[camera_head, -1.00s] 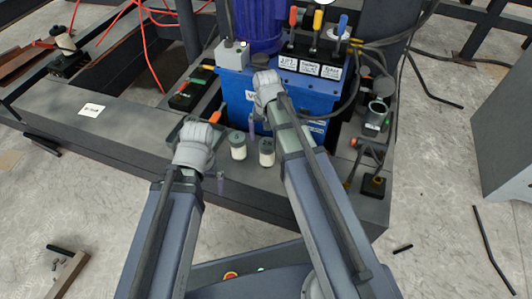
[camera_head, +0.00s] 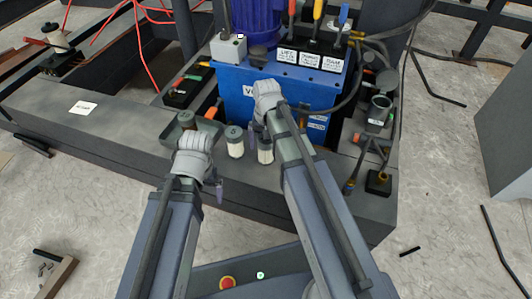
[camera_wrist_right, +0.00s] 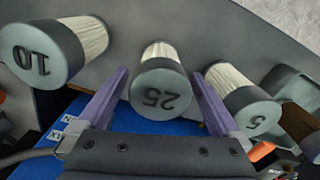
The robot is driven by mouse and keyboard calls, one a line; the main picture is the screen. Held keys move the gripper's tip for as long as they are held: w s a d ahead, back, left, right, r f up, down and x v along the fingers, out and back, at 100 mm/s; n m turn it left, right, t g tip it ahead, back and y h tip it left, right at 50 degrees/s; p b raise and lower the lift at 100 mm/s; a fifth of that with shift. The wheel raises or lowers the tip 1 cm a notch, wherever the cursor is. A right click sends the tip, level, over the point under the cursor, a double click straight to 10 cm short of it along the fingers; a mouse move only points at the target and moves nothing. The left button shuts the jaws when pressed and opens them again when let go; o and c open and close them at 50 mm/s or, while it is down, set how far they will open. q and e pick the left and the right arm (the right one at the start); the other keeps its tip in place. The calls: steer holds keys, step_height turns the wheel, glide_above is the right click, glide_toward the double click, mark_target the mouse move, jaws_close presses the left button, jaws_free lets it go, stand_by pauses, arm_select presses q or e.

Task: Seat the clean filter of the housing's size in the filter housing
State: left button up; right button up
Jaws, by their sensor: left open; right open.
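Three upright filters with pale pleats and dark grey end caps stand on the bench. In the right wrist view their caps read 10 (camera_wrist_right: 40,52), 25 (camera_wrist_right: 160,90) and 5 (camera_wrist_right: 247,106). In the head view two show, the 5 filter (camera_head: 235,146) and the 25 filter (camera_head: 265,153); my right arm hides the other. My right gripper (camera_wrist_right: 162,74) is open, its fingers on either side of the 25 filter; contact cannot be told. My left gripper (camera_head: 219,190) is open and empty, in front of the bench. An open grey cup (camera_head: 379,108), seemingly the filter housing, stands at right.
The blue power unit (camera_head: 235,92) with levers and labels stands behind the filters. A dark tray (camera_head: 207,123) lies left of them. Hoses and fittings (camera_head: 375,160) crowd the right side. The bench's left part (camera_head: 110,127) is mostly clear.

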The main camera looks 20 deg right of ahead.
steer(key=shift+c, duration=0.4)
steer(key=c, duration=1.5)
steer(key=shift+r, duration=0.1)
step_height(320, 180, up, 10)
steer(key=p, duration=1)
